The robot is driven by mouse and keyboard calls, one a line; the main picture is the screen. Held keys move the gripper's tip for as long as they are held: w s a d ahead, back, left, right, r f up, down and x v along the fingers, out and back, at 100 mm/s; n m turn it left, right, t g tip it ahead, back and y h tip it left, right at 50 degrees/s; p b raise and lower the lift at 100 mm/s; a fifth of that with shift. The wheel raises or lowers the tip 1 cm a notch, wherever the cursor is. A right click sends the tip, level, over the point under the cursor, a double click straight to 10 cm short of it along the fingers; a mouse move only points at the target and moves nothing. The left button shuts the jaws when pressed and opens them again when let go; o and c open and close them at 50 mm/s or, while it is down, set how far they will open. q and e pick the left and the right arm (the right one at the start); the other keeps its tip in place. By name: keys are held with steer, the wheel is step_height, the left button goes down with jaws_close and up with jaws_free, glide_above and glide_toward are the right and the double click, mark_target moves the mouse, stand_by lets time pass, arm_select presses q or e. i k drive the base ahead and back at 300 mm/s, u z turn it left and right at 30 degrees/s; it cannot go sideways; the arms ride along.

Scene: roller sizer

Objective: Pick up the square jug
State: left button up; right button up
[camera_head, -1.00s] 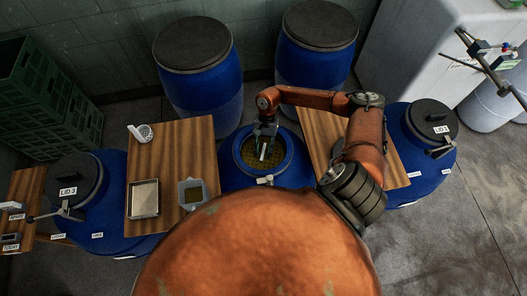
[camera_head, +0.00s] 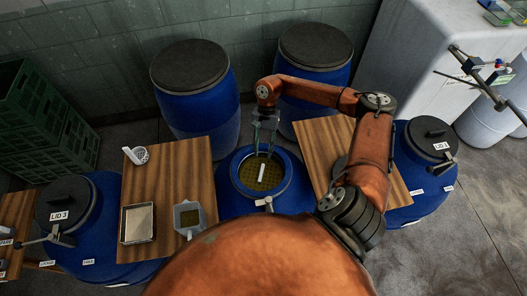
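The square jug (camera_head: 181,219) is a pale grey, square-mouthed vessel near the front right corner of the left wooden board. Its inside looks dark olive. My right gripper (camera_head: 264,153) points down over the open blue barrel (camera_head: 237,189), to the right of and beyond the jug and well apart from it. Its two fingers look spread, with nothing between them. A white stick-like thing (camera_head: 262,173) shows in the barrel mouth just below the fingers. My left gripper is out of view.
A metal tray (camera_head: 138,224) lies left of the jug on the wooden board (camera_head: 185,165), with a white perforated scoop (camera_head: 137,155) at its back. Lidded blue barrels stand at left (camera_head: 95,225) and right (camera_head: 425,180). Two more stand behind.

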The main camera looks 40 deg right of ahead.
mark_target(190, 219)
steer(key=k, duration=2)
